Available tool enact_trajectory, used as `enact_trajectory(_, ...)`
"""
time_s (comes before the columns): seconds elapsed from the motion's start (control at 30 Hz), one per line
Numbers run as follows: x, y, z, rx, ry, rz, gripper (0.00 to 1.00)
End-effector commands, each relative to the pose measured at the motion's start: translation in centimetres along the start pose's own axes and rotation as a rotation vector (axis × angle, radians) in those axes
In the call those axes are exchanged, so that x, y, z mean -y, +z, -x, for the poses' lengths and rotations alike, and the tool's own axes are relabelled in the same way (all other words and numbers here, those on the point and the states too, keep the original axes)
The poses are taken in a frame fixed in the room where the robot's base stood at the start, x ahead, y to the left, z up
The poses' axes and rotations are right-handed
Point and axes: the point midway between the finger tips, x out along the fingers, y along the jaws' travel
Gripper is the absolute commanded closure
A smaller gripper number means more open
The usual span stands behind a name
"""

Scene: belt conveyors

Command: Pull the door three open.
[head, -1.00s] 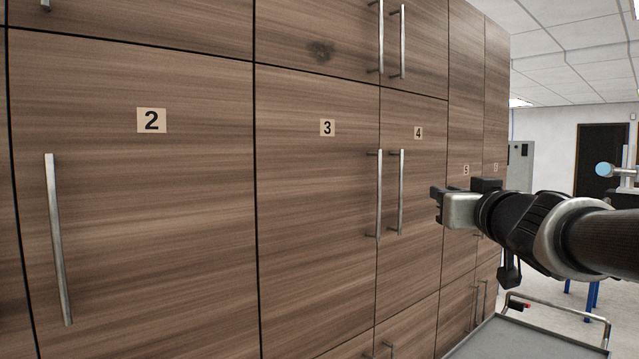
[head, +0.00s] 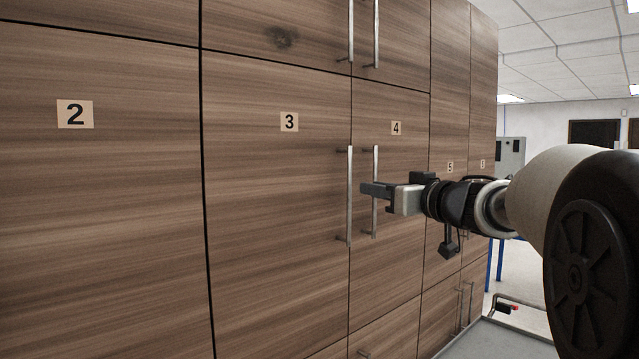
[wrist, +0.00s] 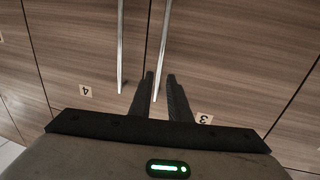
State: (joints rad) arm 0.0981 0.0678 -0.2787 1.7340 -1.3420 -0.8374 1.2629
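Door three (head: 275,200) is a wood-grain cabinet door marked "3" and lies flush with its neighbours, closed. Its upright silver bar handle (head: 349,170) is at its right edge, beside the handle of door four (head: 375,160). My gripper (head: 366,190) is in front of the door four handle, with its fingertips pointing left towards the door three handle. The wrist view is upside down.
Door two (head: 100,200) is on the left and door four (head: 390,250) on the right, both closed. Upper and lower cabinet doors adjoin. A grey cart (head: 500,340) stands at the lower right. Open floor shows behind it.

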Motion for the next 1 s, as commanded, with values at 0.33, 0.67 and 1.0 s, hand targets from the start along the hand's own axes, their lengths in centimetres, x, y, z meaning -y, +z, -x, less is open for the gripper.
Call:
enact_trajectory(0.33, 0.1, 0.0, -7.4, 0.000, -0.002, 0.001, 0.83)
enact_trajectory(0.67, 0.0, -0.1, -10.2, -0.002, 0.000, 0.001, 0.83)
enact_trajectory(1.0, 0.0, -0.1, -10.3, -0.001, 0.001, 0.001, 0.97)
